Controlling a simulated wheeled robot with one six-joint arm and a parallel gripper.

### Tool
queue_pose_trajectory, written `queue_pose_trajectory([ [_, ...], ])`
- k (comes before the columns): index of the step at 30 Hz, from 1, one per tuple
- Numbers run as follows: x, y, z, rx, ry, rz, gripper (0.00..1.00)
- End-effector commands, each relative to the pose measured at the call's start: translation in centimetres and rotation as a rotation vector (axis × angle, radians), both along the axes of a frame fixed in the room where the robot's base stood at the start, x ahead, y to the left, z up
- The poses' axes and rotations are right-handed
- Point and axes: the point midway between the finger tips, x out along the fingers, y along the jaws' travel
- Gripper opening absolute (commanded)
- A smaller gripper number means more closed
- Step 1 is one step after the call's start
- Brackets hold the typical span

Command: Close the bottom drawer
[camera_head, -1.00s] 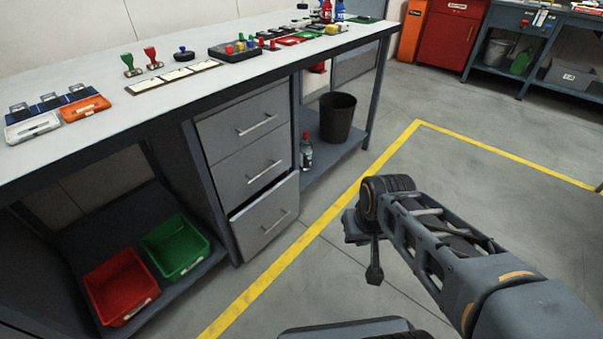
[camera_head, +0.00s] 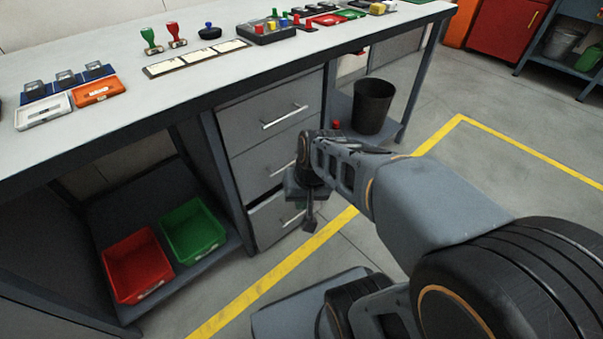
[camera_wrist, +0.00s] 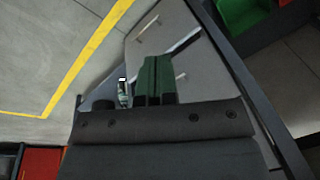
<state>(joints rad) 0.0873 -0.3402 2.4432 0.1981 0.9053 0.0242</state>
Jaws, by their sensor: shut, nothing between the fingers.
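The bottom drawer (camera_head: 268,223) is the lowest grey front of the drawer unit under the bench, with a bar handle. It stands slightly out, with a dark gap above its front; my gripper hides part of it in the head view. In the wrist view the drawer front (camera_wrist: 165,24) shows at the top, with the dark gap beside it. My gripper (camera_head: 309,223) is in front of the drawer's right side, pointing down. In the wrist view its green fingers (camera_wrist: 157,62) are together and empty. I cannot tell whether they touch the drawer.
The upper drawers (camera_head: 268,112) look shut. A black bin (camera_head: 372,105) and a red-capped bottle (camera_head: 336,125) stand on the shelf to the right. Red (camera_head: 137,265) and green (camera_head: 193,230) crates sit on the lower left shelf. Open floor lies in front, crossed by a yellow line (camera_head: 300,253).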

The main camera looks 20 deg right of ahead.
Motion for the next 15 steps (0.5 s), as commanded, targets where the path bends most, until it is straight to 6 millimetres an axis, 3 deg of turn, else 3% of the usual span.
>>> queue_pose_trajectory([
  [5,4.9,-0.7,-2.7,0.345,0.17,-0.42,0.0],
  [8,8.5,-2.3,-4.8,0.564,0.246,-0.708,0.0],
  [12,12.9,-6.4,-8.6,0.849,0.313,-1.113,0.0],
  [15,15.0,-10.2,-11.8,1.027,0.333,-1.385,0.0],
])
